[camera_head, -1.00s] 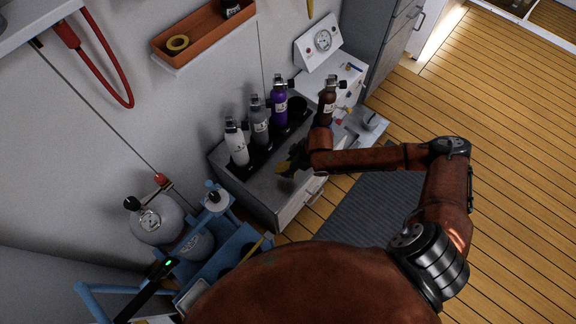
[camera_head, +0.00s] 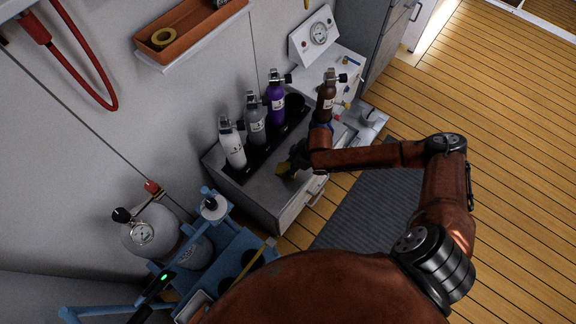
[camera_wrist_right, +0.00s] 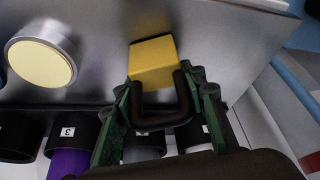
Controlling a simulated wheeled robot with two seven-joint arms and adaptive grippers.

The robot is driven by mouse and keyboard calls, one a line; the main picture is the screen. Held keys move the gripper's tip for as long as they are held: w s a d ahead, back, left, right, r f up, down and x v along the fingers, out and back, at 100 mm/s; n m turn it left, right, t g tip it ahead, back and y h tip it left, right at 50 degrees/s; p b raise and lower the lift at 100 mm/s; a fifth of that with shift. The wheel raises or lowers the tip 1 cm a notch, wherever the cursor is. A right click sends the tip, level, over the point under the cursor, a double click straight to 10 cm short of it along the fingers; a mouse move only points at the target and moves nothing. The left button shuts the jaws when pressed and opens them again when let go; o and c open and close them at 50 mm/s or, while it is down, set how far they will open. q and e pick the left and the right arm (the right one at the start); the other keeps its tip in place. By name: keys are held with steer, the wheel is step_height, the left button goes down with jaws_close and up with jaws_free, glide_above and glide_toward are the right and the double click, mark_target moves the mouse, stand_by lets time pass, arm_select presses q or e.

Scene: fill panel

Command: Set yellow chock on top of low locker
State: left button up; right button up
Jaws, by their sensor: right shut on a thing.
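The yellow chock (camera_wrist_right: 153,62) is a small block in the right wrist view, with a dark U-shaped piece in front of it. My right gripper (camera_wrist_right: 165,105) is shut on it, with green-sided fingers either side. In the head view the chock (camera_head: 286,169) shows small beside my dark right gripper (camera_head: 297,158), over the grey top of the low locker (camera_head: 250,187). I cannot tell whether the chock touches that top. My wrist hides part of the locker. My left gripper is not in view.
A black rack (camera_head: 238,174) along the locker's back holds white (camera_head: 233,148), grey (camera_head: 256,125) and purple (camera_head: 276,100) bottles. A brown bottle (camera_head: 327,97) stands beyond my wrist. A blue frame with a gas cylinder (camera_head: 150,228) is at lower left.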

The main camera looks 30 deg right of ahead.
steer(key=shift+f, duration=0.1)
stand_by(0.3)
steer(key=o, duration=1.4)
